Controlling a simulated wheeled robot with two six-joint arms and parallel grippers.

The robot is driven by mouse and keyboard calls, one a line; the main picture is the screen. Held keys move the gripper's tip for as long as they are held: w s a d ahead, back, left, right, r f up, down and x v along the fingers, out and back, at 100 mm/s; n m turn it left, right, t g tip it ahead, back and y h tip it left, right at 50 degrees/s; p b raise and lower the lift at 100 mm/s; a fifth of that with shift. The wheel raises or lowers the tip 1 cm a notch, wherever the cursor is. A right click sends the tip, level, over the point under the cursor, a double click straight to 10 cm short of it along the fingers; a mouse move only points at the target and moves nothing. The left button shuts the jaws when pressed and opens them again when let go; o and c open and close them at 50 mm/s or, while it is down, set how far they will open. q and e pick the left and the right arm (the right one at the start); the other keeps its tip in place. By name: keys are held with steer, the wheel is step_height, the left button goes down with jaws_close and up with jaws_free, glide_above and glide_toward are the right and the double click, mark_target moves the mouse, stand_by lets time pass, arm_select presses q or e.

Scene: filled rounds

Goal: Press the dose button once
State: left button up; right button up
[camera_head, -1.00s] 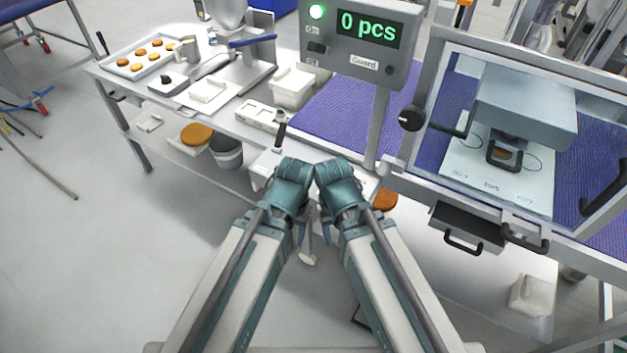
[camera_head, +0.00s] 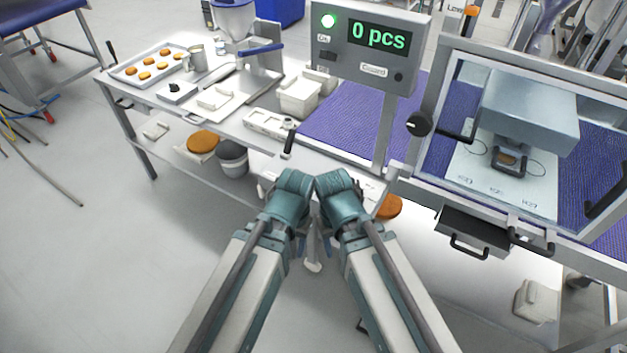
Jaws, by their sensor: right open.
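A dosing machine with a pale hopper (camera_head: 233,18) and a blue lever (camera_head: 262,49) stands on the bench at the back left. A small pale box with a black knob or button (camera_head: 175,88) sits left of it. I cannot tell for sure that this is the dose button. My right gripper (camera_head: 329,246) hangs below its teal wrist in front of the bench, open and apart from everything. My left gripper (camera_head: 301,246) is beside it, mostly hidden by its arm, and its jaws cannot be made out. Both are far from the hopper.
A tray (camera_head: 118,74) of several brown rounds lies at the bench's left end. A grey control box with a green light reads "0 pcs" on its display (camera_head: 379,38). A guarded press (camera_head: 525,105) stands right, beside a purple belt (camera_head: 345,118).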

arm_select(q)
steer(key=shift+c, duration=0.2)
jaws_close()
stand_by(1.6)
